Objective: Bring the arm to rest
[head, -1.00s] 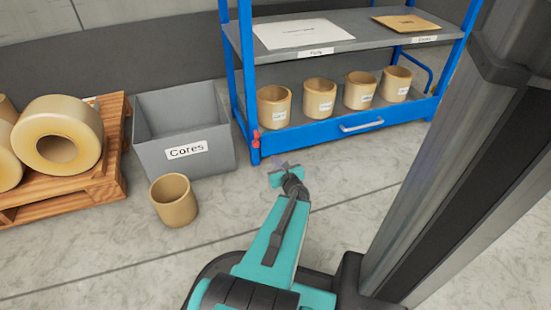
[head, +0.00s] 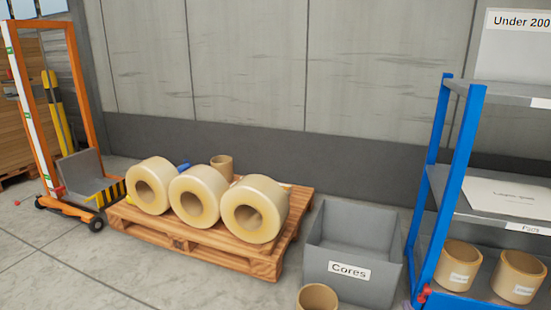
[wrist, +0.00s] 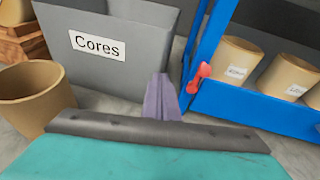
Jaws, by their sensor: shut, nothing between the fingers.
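My gripper (wrist: 161,92) shows in the wrist view as a narrow purple-grey pair of fingers, closed together with nothing between them. It points toward the floor gap between the grey Cores bin (wrist: 110,75) and the blue rack (wrist: 200,50). A tan core (wrist: 32,95) stands on the floor at the left of the wrist view, apart from the fingers. My arm is largely out of the head view, so its full pose is hidden.
In the head view the Cores bin (head: 320,276) stands between a wooden pallet (head: 190,240) with large rolls and the blue rack (head: 436,190). A core (head: 317,297) is on the floor before the bin. An orange lifter (head: 75,110) stands at left.

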